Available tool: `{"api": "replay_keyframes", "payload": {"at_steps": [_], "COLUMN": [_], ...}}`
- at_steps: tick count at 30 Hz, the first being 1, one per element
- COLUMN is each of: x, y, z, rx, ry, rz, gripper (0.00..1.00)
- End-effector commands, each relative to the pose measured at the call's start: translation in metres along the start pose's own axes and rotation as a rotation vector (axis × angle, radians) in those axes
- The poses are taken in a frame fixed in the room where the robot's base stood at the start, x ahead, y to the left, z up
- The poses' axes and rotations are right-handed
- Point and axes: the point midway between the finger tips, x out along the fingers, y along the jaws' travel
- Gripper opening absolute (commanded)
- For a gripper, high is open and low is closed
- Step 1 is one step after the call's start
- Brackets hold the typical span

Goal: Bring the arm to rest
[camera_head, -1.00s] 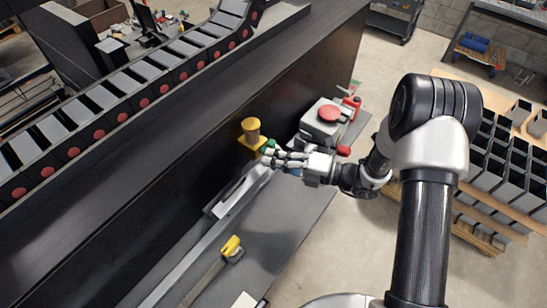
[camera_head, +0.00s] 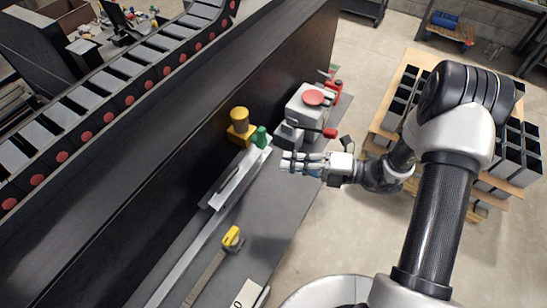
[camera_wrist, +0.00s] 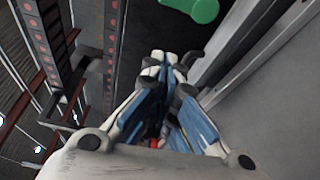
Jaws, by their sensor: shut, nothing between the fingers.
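My gripper (camera_head: 290,162) is above the grey bench (camera_head: 262,215), to the right of the green knob, with nothing held. Its fingers also show close together in the wrist view (camera_wrist: 165,75). The arm reaches in from the right of the head view, bent at the elbow. The green knob (camera_head: 261,137) sits at the upper end of a metal rail (camera_head: 232,182); a green part also shows at the top of the wrist view (camera_wrist: 203,9). The fingers are apart from the knob.
A yellow post (camera_head: 240,122) stands behind the knob. A grey device with a red top (camera_head: 314,97) and a red-tipped lever (camera_head: 329,132) is close beyond my gripper. A yellow-handled tool (camera_head: 232,237) lies nearer. A pallet of grey bins (camera_head: 400,105) stands behind my arm.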

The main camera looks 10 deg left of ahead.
Motion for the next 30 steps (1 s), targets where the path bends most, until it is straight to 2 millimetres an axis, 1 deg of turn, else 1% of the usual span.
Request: {"api": "replay_keyframes", "payload": {"at_steps": [1,5,22,26,29,30], "x": [-0.004,-0.01,-0.009,-0.007,-0.005,-0.006], "y": [0.0,0.0,0.001,0.01,0.021,0.026], "z": [0.0,0.0,-0.001,-0.009,-0.026,-0.035], "rx": [0.0,0.0,-0.011,-0.127,-0.317,-0.413], "ry": [0.0,0.0,0.006,0.071,0.176,0.231], "rz": [0.0,0.0,-0.003,-0.037,-0.092,-0.117], "gripper": [0.0,0.0,0.0,0.0,0.0,0.0]}}
